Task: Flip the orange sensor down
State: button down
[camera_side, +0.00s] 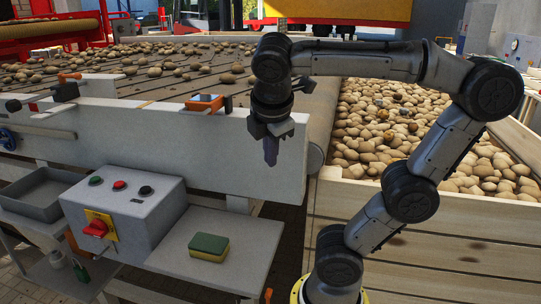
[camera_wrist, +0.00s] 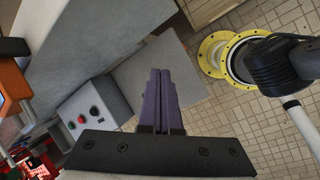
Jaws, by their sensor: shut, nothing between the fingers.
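An orange sensor (camera_side: 203,103) with dark parts sits on the top edge of the white conveyor side panel (camera_side: 240,160) in the side view. Orange and dark parts (camera_wrist: 14,80), likely this sensor, show cut off at the left edge of the wrist view. A second orange piece (camera_side: 70,76) sits beside a black device farther left on the panel. My gripper (camera_side: 270,160) hangs pointing down to the right of the nearer sensor, apart from it. Its purple fingers (camera_wrist: 158,85) are closed together and empty.
A grey control box (camera_side: 125,215) with buttons and a red switch stands below the panel. A yellow-green sponge (camera_side: 209,247) lies on the shelf to its right. A wooden crate (camera_side: 420,235) of potatoes (camera_side: 385,120) is at right. Potatoes also lie on the conveyor behind the panel.

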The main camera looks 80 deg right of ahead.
jog(key=shift+a+f, duration=0.1)
jog(key=shift+f, duration=0.05)
jog(key=w+d+r+n+g+h, duration=0.2)
jog(key=w+r+n+h, duration=0.2)
jog(key=w+r, duration=0.5)
jog(key=w+a+f+n+h, duration=0.2)
jog(key=w+a+n, duration=0.2)
jog(key=w+a, duration=0.5)
jog(key=shift+w+a+f+t+h, duration=0.3)
jog(key=shift+w+h, duration=0.1)
jog(key=shift+w, duration=0.25)
jog(key=shift+d, duration=0.15)
